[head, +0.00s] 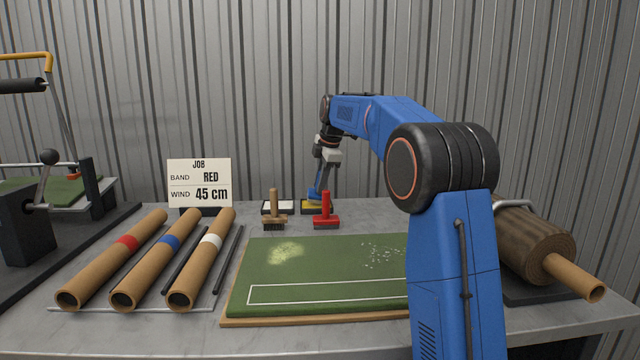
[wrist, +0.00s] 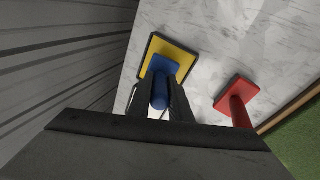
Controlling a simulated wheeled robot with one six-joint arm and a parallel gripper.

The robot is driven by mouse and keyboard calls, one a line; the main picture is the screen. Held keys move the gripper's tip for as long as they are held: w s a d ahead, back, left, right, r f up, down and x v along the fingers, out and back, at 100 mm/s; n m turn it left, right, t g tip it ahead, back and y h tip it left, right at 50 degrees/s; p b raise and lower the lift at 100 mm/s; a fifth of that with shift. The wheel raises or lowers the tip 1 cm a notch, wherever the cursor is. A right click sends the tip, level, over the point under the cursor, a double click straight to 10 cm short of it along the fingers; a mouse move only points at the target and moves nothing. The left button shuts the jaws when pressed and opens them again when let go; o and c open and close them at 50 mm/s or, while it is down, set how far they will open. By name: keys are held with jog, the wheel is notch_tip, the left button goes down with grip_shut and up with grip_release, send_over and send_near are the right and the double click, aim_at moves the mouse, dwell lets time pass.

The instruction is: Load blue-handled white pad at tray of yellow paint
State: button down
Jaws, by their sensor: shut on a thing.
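My gripper (wrist: 161,94) is shut on the blue handle of the pad (wrist: 160,68), one finger on each side of it. In the head view, the blue-handled pad (head: 315,195) stands about upright under my gripper (head: 319,180), at the yellow tray (head: 305,207). The pad's white face is hidden, and I cannot tell whether it touches the paint. The tray has a dark rim, and yellow shows around the pad in the wrist view.
A red-handled tool (head: 325,213) stands just in front of the yellow tray. A wooden brush (head: 274,213) and a tray of white paint (head: 279,206) are to the left. The green turf board (head: 320,272) lies in front. Banded tubes (head: 160,255) lie left, a brown roll (head: 530,240) right.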

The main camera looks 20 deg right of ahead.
jog(key=shift+f, duration=0.35)
dwell(0.8)
jog(key=shift+r, duration=3.5)
